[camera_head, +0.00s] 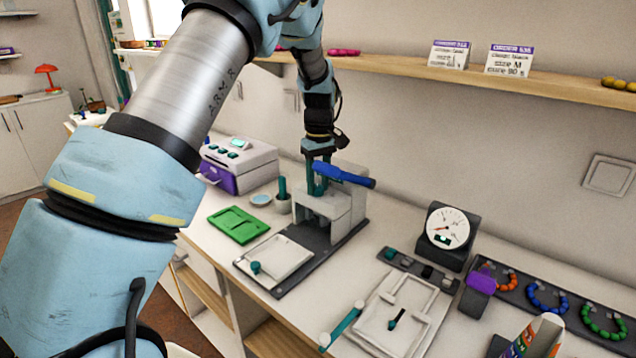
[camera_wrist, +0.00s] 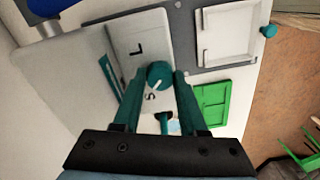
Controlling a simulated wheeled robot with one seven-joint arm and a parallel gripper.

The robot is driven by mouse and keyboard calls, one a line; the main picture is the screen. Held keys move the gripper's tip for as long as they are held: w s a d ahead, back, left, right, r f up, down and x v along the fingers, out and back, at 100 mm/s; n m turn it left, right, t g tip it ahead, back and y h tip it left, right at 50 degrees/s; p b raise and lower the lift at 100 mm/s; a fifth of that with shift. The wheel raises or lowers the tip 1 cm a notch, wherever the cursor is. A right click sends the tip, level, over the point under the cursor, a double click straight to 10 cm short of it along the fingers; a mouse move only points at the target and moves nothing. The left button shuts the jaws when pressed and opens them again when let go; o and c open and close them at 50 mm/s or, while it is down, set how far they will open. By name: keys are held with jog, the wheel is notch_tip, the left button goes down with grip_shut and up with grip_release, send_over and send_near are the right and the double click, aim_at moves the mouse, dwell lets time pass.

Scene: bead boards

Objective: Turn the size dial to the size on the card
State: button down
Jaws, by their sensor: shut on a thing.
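My gripper (camera_head: 318,186) is at the grey press (camera_head: 325,212) with the blue lever (camera_head: 345,177). In the wrist view my gripper (camera_wrist: 158,82) has its teal fingers closed on both sides of the round teal size dial (camera_wrist: 158,74). The dial has a white pointer mark, directed toward the lower left at a small letter I cannot read surely. An "L" is printed above and left of the dial on the press face (camera_wrist: 125,40). The dial is hidden in the head view. A card (camera_head: 508,62) on the shelf reads "size M" and "cure 90 s".
A second card (camera_head: 449,54) stands on the shelf (camera_head: 400,68); its text is too small. A green board (camera_head: 238,225), a purple-fronted box (camera_head: 236,165) and a gauge (camera_head: 447,228) surround the press. Bead bracelets (camera_head: 547,297) lie at the right.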

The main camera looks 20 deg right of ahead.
aim_at(319, 186)
jog(key=shift+c, duration=2.2)
grip_release()
jog(key=shift+r, duration=0.1)
notch_tip(319, 186, up, 11)
jog(key=b, duration=0.2)
jog(key=shift+d+f+b, duration=0.15)
jog(key=shift+f+b, duration=0.05)
jog(key=shift+b, duration=0.1)
